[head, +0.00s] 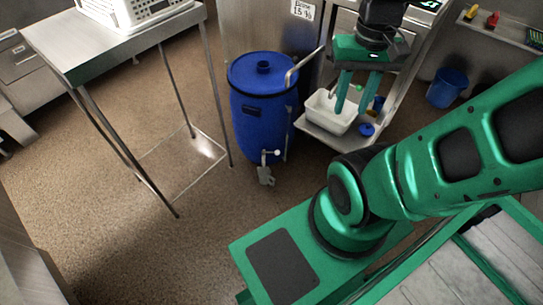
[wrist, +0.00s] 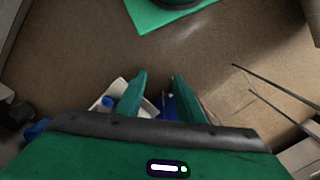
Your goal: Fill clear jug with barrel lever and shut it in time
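The blue barrel (head: 262,118) stands upright on the floor left of my gripper. A grey tap with a white-knobbed lever (head: 277,153) sits low on its front. A small grey piece (head: 266,175) hangs below the tap. I cannot tell from its angle whether the tap is open. I cannot make out a clear jug in either view. My gripper (head: 352,114) points down over a white tub (head: 318,118), right of the barrel. Its two fingers are apart, and nothing shows between them. The wrist view shows the spread fingers (wrist: 158,84), with blue and white surfaces behind them.
The tub stands on a metal shelf (head: 308,127) with a blue round piece (head: 367,130) near its edge. A metal table (head: 60,50) with a white perforated basket (head: 150,8) stands left. A blue bucket (head: 447,88) is at right. Floor before the barrel is clear.

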